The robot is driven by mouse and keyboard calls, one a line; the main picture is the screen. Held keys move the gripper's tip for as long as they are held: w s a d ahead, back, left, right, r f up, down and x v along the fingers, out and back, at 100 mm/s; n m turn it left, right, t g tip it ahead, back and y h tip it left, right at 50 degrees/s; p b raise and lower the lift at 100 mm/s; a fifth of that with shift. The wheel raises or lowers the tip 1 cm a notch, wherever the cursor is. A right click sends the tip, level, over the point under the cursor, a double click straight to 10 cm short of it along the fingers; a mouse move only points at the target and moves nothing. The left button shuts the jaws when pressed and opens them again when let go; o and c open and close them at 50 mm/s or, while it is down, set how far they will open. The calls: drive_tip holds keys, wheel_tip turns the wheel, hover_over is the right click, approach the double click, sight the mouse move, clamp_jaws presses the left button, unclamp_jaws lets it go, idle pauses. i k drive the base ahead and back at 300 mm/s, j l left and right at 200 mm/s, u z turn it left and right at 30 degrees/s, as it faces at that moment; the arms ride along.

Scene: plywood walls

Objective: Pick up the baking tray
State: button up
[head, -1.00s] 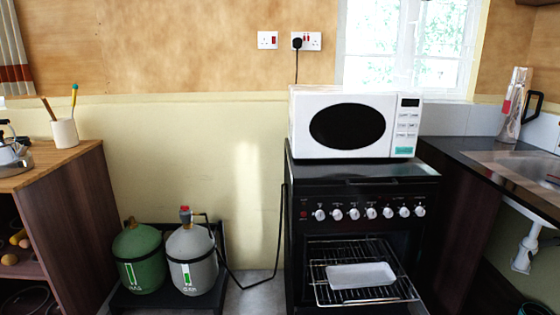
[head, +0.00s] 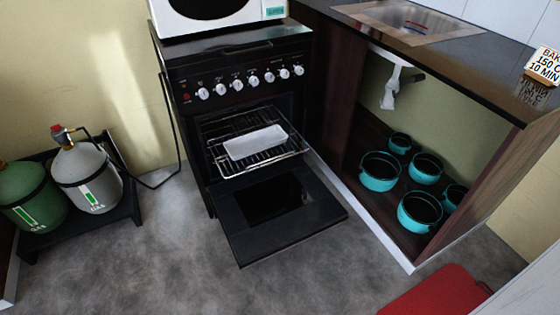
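A white rectangular baking tray (head: 256,142) lies on a wire oven rack (head: 232,168) in the head view. The rack sticks out of the open black oven (head: 205,122), above its lowered door (head: 322,203). The whole top of the tray is visible and nothing covers it. My gripper is not in view.
A white microwave (head: 205,18) stands on the stove. Gas cylinders (head: 88,178) stand at the left. Several teal pots (head: 378,172) sit in the open cabinet under the sink counter. A red object (head: 432,293) lies at the lower right. The grey floor (head: 190,260) before the oven is clear.

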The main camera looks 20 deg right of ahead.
sight(244, 146)
drive_tip(key=i+j+z, duration=0.1)
drive_tip(key=z, duration=0.3)
drive_tip(key=j+z, duration=0.1)
drive_tip(key=z, duration=0.25)
drive_tip(key=i+j+z, duration=0.1)
drive_tip(key=z, duration=0.3)
drive_tip(key=i+j+z, duration=0.1)
drive_tip(key=j+z, duration=0.15)
drive_tip(key=j, duration=0.3)
drive_tip(key=j+z, duration=0.25)
drive_tip(key=j, duration=0.25)
drive_tip(key=i+j+z, duration=0.15)
drive_tip(key=j, duration=1.65)
drive_tip(key=i+j, duration=0.15)
drive_tip(key=i, duration=0.3)
